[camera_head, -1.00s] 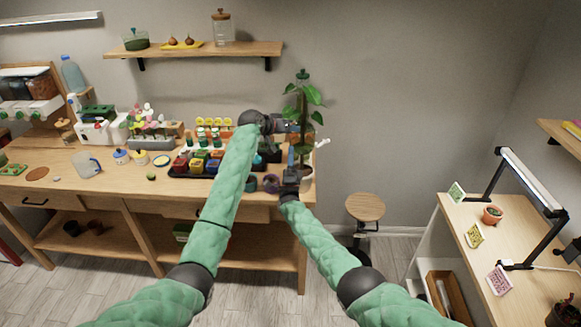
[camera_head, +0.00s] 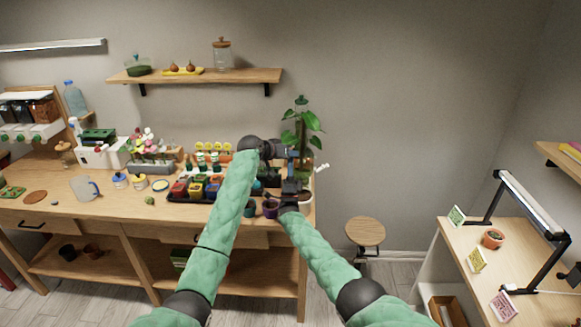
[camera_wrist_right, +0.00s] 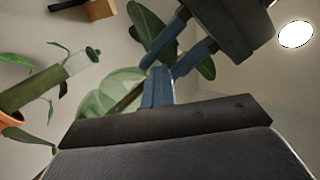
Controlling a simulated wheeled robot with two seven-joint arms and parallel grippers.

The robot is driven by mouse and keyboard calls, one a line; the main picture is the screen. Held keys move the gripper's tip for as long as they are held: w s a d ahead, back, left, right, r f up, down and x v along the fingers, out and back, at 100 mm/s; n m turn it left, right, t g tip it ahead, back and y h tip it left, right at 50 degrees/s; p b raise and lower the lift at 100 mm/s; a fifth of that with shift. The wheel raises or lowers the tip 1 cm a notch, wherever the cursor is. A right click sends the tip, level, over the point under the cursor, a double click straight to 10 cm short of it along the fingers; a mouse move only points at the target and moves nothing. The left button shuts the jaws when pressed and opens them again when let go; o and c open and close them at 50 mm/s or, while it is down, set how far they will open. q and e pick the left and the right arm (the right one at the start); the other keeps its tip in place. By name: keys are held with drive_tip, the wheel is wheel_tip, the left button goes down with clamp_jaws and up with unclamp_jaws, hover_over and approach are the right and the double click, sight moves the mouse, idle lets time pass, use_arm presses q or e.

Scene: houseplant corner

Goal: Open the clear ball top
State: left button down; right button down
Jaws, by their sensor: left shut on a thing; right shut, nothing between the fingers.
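The clear ball (camera_wrist_right: 108,97) shows pale green and see-through in the right wrist view, around a brown plant stem (camera_wrist_right: 131,96). My arms hide it in the head view. My left gripper (camera_head: 292,154) reaches to the leafy plant (camera_head: 304,126); its blue fingers also show in the right wrist view (camera_wrist_right: 162,70), at the stem beside the ball. It is shut on what looks like the stem, though the contact is partly hidden. My right gripper (camera_head: 291,185) is lower. Its blue fingers (camera_wrist_right: 157,88) are shut and empty, close to the ball's right side; contact is unclear.
A moss pole (camera_wrist_right: 35,92) with a clear upper tube rises from an orange pot (camera_wrist_right: 10,120) beyond the ball. A black tray (camera_head: 178,198) of coloured pots and a purple pot (camera_head: 270,209) stand near my arms. A stool (camera_head: 365,231) is right of the bench.

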use_arm(q)
drive_tip(key=shift+s+f, duration=0.15)
drive_tip(key=shift+f, duration=0.05)
drive_tip(key=c, duration=1.3)
unclamp_jaws()
drive_tip(key=shift+c, duration=0.2)
drive_tip(key=shift+o, duration=0.9)
drive_tip(key=shift+r, duration=0.15)
